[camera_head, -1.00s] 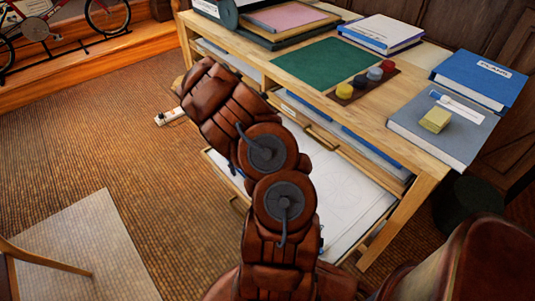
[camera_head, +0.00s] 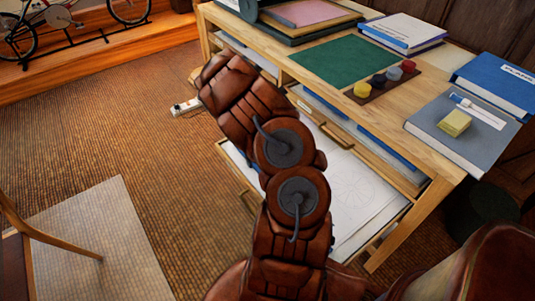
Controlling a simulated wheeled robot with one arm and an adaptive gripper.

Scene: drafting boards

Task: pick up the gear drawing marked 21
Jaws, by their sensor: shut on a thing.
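An open lower drawer (camera_head: 247,192) under the wooden drafting table holds large white sheets. One sheet (camera_head: 357,192) shows faint circular line work that may be a gear. I cannot read a number 21 on any sheet. My brown jointed arm crosses the middle of the view, over the drawer, and covers part of the sheets. My gripper is not in view; the far end of the arm hides it, so what it holds does not show.
The tabletop carries a green mat (camera_head: 343,62), a tray of small coloured pots (camera_head: 362,90), blue and grey binders (camera_head: 440,128) and a pink board (camera_head: 299,13). A dark bin (camera_head: 486,215) stands at right. A chair (camera_head: 60,242) is at lower left.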

